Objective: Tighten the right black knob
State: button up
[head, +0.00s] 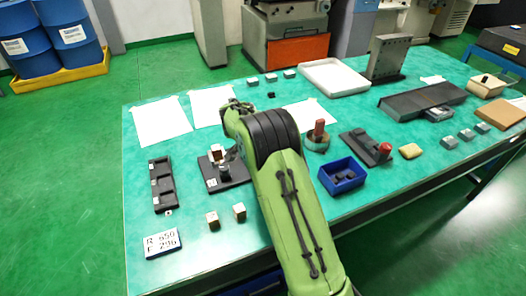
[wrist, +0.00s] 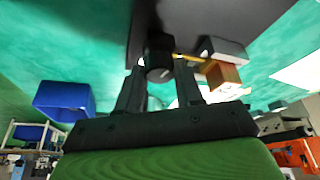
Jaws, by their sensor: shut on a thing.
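A dark fixture plate (head: 236,174) lies on the green table, with a small block (head: 216,153) and a dark round part (head: 224,172) on it. In the wrist view a black knob (wrist: 158,48) stands out from the dark plate (wrist: 205,18). My gripper (wrist: 160,68) is shut on this knob, one finger on each side. A grey block (wrist: 222,48) and a copper-brown block (wrist: 224,76) are right beside it. In the head view my green arm hides most of the gripper and the knob. I cannot tell from these views whether another knob is hidden.
A blue bin (head: 341,175), also in the wrist view (wrist: 64,100), stands right of my arm. A black tray (head: 163,185) lies left of the plate. Two small blocks (head: 212,219) and a label plate (head: 163,243) lie in front. White sheets (head: 162,122) lie behind.

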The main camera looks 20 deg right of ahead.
jog(key=shift+m, duration=0.3)
dwell(0.4)
jog(key=o, duration=1)
jog(key=shift+o, duration=0.2)
jog(key=p+v, duration=0.4)
jog(key=v, duration=1.1)
jog(key=shift+a+r, duration=0.25)
jog(key=shift+r, duration=0.1)
